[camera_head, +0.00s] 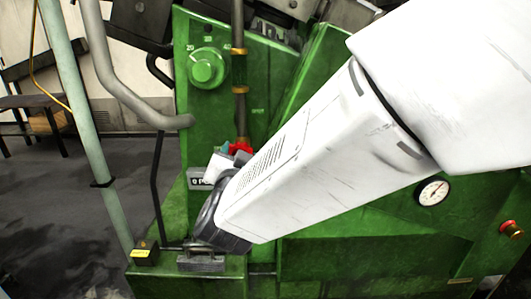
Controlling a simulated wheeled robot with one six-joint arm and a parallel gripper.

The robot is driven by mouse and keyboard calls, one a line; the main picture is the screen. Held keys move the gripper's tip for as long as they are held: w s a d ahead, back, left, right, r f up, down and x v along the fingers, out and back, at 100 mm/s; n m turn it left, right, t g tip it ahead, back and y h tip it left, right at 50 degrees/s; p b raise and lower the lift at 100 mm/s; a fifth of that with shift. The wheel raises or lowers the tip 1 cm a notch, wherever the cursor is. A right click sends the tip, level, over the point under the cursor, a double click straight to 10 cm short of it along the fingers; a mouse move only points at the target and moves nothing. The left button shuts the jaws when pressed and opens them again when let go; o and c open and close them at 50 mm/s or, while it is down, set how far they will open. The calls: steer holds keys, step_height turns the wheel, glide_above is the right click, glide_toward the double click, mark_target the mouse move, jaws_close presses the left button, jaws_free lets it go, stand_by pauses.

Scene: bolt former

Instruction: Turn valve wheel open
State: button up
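A small red part (241,147), which looks like the valve wheel, sits at the foot of a vertical brown pipe on the green machine. Only its top shows; the rest is hidden behind my white arm and wrist. The end of my arm, with a small white and teal piece that seems to be my gripper (224,154), is right beside the red part, to its left and below. I cannot tell whether they touch. The fingers are too small and covered to show whether they are open or shut.
The green machine (215,110) fills the middle, with a round green knob (207,67) at upper left. A pressure gauge (432,192) and a red button (511,229) are at right. Grey-green pipes (78,105) stand at left, with open floor (60,215) behind.

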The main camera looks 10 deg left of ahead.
steer(key=shift+f+n, duration=0.1)
steer(key=shift+n, duration=1.2)
steer(key=o, duration=0.7)
steer(key=shift+s, duration=0.15)
steer(key=v, duration=0.7)
steer(key=shift+s, duration=0.3)
steer(key=shift+d, duration=0.1)
